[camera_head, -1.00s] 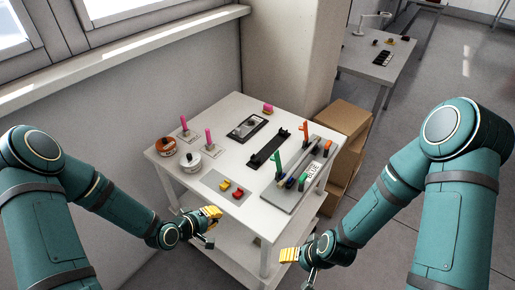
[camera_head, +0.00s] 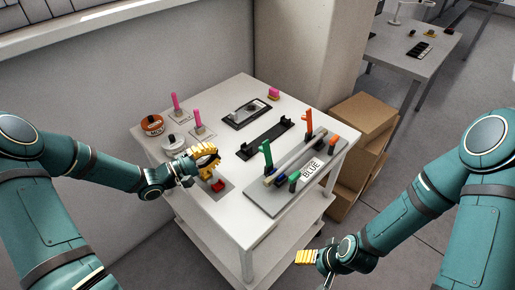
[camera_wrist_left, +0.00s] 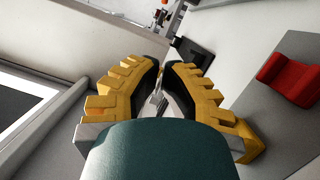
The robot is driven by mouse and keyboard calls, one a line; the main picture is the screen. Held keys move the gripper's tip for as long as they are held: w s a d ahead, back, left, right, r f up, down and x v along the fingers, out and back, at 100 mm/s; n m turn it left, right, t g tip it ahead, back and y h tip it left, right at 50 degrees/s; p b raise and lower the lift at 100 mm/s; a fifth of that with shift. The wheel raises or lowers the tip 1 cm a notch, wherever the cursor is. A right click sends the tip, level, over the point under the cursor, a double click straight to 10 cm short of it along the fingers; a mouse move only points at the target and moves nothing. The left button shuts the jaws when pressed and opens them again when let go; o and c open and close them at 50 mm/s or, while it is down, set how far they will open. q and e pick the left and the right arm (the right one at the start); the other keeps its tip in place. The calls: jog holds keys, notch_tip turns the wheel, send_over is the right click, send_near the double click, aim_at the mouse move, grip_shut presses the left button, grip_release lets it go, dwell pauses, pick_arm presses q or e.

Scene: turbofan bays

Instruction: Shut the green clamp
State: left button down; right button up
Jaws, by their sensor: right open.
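The green clamp (camera_head: 266,153) has its green lever standing up on the near-left part of a grey fixture board (camera_head: 262,197) on the white table. My left gripper (camera_head: 209,152) is over the table, left of the green clamp and clear of it, above a grey pad. In the left wrist view the left fingers (camera_wrist_left: 163,72) have a narrow gap between their tips, with nothing clearly held; how far they are open is unclear. My right gripper (camera_head: 306,257) is open and empty, low in front of the table's right side.
A red block (camera_head: 218,185) and a partly hidden yellow block lie below my left gripper. Pink pegs (camera_head: 197,113) and round tins (camera_head: 152,124) stand at left. Cardboard boxes (camera_head: 362,120) are beyond the table.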

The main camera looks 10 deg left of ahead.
aim_at(264, 152)
pick_arm(q)
jog(key=shift+w+d, duration=0.4)
jog(key=shift+d, duration=0.05)
jog(key=b+x, duration=0.1)
jog(key=x, duration=0.7)
jog(key=d, duration=0.1)
jog(key=s+d+r+b, duration=0.1)
jog(key=shift+d, duration=0.35)
jog(key=shift+s+d+r, duration=0.1)
jog(key=shift+s+d, duration=0.2)
jog(key=shift+d, duration=0.15)
